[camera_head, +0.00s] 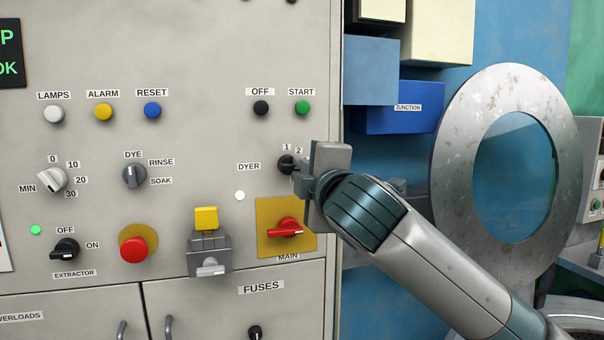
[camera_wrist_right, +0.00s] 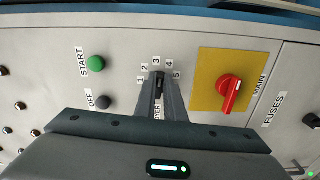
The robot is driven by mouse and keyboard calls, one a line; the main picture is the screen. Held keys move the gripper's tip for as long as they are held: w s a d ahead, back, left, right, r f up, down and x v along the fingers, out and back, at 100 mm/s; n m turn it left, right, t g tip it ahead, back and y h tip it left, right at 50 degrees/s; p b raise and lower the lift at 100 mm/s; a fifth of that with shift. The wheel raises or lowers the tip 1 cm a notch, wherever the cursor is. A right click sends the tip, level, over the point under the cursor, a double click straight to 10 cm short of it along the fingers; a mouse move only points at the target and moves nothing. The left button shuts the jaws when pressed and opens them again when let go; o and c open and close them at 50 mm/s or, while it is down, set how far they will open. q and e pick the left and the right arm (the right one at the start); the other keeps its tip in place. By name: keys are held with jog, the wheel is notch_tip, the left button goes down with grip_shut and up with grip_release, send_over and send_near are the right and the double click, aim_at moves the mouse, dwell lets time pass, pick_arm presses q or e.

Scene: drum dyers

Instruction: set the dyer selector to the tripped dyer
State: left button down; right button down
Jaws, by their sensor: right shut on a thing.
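The dyer selector (camera_head: 286,164) is a small black knob on the grey panel, right of the DYER label, with 1 and 2 showing above it in the head view. My right gripper (camera_head: 298,170) is at the knob and hides its right side. In the right wrist view the gripper (camera_wrist_right: 160,92) is shut on the selector (camera_wrist_right: 159,78), inside an arc of numbers 1 to 5. The visible end of the knob lies roughly toward 3, but the fingers hide much of it. My left gripper is not in view.
The red MAIN switch (camera_head: 286,228) on its yellow plate sits just below. The black OFF (camera_head: 261,108) and green START (camera_head: 302,107) buttons are above. A dark display (camera_head: 10,53) at upper left is cut off, showing part of a word and OK. A round drum door (camera_head: 462,150) stands right.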

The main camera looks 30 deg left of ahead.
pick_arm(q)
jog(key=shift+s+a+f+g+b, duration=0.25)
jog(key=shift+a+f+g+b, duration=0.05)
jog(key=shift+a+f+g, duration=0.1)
pick_arm(e)
jog(key=m, duration=0.4)
jog(key=shift+f+m, duration=0.35)
jog(key=shift+m, duration=0.05)
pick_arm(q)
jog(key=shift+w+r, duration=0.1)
pick_arm(e)
jog(key=c, duration=1.8)
grip_release()
jog(key=shift+c, duration=0.2)
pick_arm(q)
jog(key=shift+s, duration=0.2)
pick_arm(e)
jog(key=shift+s, duration=0.1)
